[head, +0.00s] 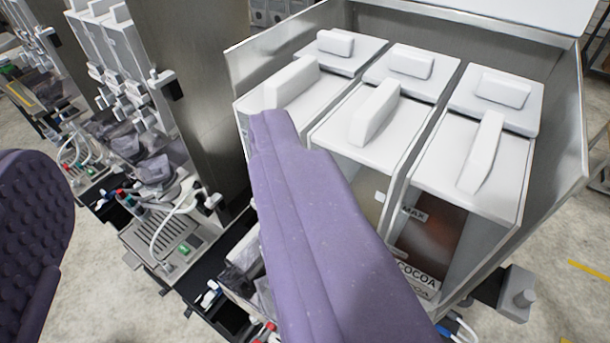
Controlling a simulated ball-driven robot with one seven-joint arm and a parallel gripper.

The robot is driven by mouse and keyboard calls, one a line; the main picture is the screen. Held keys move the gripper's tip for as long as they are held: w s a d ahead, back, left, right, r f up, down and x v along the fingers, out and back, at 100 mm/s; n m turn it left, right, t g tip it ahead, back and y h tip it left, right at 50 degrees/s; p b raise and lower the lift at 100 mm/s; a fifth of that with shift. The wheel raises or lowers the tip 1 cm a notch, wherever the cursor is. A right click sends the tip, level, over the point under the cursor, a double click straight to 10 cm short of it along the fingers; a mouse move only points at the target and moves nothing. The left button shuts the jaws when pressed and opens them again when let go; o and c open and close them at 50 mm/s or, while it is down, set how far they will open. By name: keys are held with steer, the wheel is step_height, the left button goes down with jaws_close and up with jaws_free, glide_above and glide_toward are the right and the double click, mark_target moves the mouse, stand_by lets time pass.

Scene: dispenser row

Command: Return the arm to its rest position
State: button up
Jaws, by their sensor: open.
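My gripper (155,145) shows as two purple fingers spread wide apart, with nothing held between them. The left finger is cut off by the left picture edge, and its dark textured pad faces inward. The right finger crosses the middle of the picture, and its tip overlaps the front of the left white canister lid (290,82) of a dispenser. I cannot tell whether the tip touches the lid. This finger hides most of the left canister's front. The rest of my arm is not in view.
The dispenser's metal housing (205,100) holds three canisters side by side. The middle lid (375,112) and right lid (485,150) have raised handles. A cocoa label (418,277) is on a canister front. More dispenser units (110,50) stand at left. Concrete floor (565,310) shows at lower right.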

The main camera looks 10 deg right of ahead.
steer(key=shift+s+d+r, duration=0.15)
steer(key=shift+s+r, duration=0.05)
steer(key=shift+s, duration=0.1)
steer(key=s+f+g+b, duration=0.1)
steer(key=s+f+b, duration=0.3)
steer(key=s+b, duration=0.5)
steer(key=b, duration=0.4)
steer(key=shift+s+d+f+h, duration=0.25)
steer(key=shift+f+h, duration=0.05)
steer(key=shift+f, duration=0.05)
